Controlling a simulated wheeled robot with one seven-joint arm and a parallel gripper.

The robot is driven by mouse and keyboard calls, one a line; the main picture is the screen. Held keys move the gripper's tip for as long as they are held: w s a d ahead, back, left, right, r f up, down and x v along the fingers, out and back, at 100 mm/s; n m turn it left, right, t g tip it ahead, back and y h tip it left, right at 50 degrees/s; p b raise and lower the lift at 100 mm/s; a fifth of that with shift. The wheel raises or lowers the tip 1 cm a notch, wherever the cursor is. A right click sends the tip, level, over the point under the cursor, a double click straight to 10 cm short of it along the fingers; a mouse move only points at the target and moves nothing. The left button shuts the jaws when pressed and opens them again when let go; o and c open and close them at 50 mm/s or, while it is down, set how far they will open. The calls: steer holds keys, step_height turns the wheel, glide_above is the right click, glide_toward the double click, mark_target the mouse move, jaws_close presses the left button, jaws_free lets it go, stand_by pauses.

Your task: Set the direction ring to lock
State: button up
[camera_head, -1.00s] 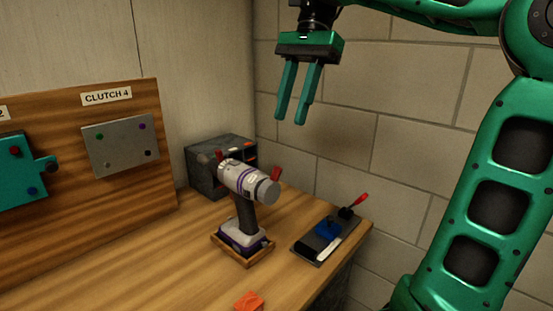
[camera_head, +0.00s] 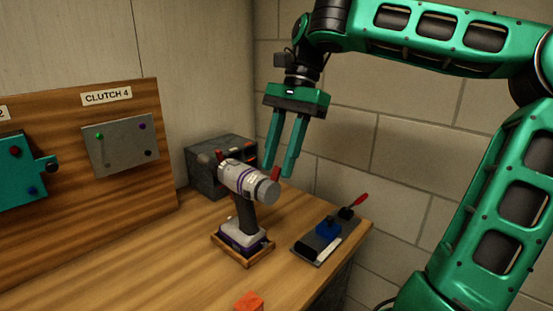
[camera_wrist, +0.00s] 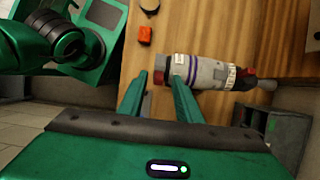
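A white and grey cordless drill (camera_head: 243,181) with a purple band stands upright in a wooden tray (camera_head: 263,251) on the bench. The drill body also shows in the wrist view (camera_wrist: 205,72), between and beyond the finger tips. I cannot tell which part is the direction ring or read its setting.
A grey drawer box (camera_head: 205,165) stands behind the drill. A dark plate (camera_head: 311,250) with a blue block and red lever lies to the right, near the bench edge. An orange block (camera_head: 249,301) lies in front. A wooden board with a CLUTCH 4 label (camera_head: 107,96) stands left.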

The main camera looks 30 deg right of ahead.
mark_target(269, 181)
steer(key=shift+c, duration=0.3)
jaws_close()
steer(key=shift+a+h, duration=0.15)
steer(key=shift+h, duration=0.15)
steer(key=shift+s+a+r+t+h, duration=0.1)
steer(key=shift+s+a+t+h, duration=0.15)
steer(key=shift+h, duration=0.25)
steer(key=shift+a+r+t+h, duration=0.1)
steer(key=shift+a+t+h, duration=0.05)
steer(key=shift+a+h, duration=0.3)
steer(key=shift+s+a+t+h, duration=0.2)
steer(key=shift+a+h, duration=0.2)
steer(key=shift+h, duration=0.35)
steer(key=shift+s+a+t+h, duration=0.2)
steer(key=shift+a+h, duration=0.15)
steer(key=shift+h, duration=0.35)
steer(key=shift+a+h, duration=0.2)
steer(key=shift+h, duration=0.1)
